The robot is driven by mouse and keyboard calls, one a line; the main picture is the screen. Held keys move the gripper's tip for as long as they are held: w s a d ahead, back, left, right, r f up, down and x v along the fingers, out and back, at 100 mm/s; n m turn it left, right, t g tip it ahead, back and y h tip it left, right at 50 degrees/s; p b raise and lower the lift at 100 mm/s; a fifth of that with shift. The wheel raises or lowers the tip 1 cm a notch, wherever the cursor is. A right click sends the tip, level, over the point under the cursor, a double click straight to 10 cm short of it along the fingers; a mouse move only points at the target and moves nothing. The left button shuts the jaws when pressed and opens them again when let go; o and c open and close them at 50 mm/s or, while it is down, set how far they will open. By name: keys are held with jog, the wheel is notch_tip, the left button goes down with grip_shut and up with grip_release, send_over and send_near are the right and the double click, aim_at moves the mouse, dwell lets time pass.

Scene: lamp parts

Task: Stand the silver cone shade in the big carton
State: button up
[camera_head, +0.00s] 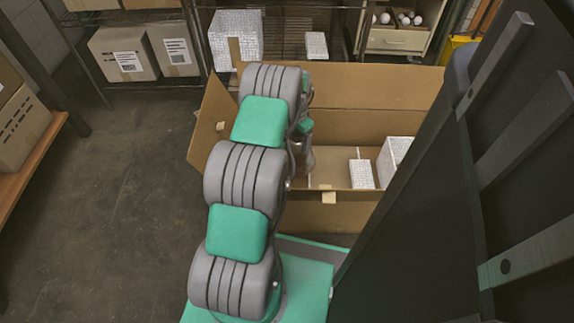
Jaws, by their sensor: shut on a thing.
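The big carton (345,205) stands open with its flaps spread, in front of my base. My arm reaches over its left part and hides much of that side. My gripper (301,138) shows only in part at the right edge of my arm, above the inside of the carton. It is shut on the silver cone shade (302,158), a small shiny grey shape that widens downward. The arm covers its left side. I cannot tell whether its lower rim touches the carton floor.
In the carton's right part are a small white patterned box (361,174) and a larger one (394,160). Bare floor shows between the shade and the small box. A rack with boxes (236,38) stands behind. A dark panel fills the right side.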

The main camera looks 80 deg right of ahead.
jog(key=w+a+f, duration=0.1)
jog(key=w+a+f+b, duration=0.1)
jog(key=f, duration=0.1)
jog(key=w+a+f+b, duration=0.1)
jog(key=f, duration=0.1)
jog(key=shift+w, duration=0.25)
jog(key=f+b, duration=0.2)
jog(key=f, duration=0.1)
jog(key=w+f+b, duration=0.1)
jog(key=shift+a+f, duration=0.35)
jog(key=shift+a, duration=0.05)
jog(key=shift+r, duration=0.2)
jog(key=shift+f, duration=0.1)
jog(key=o, duration=2)
jog(key=shift+c, duration=0.2)
notch_tip(320, 180, up, 12)
jog(key=p, duration=0.6)
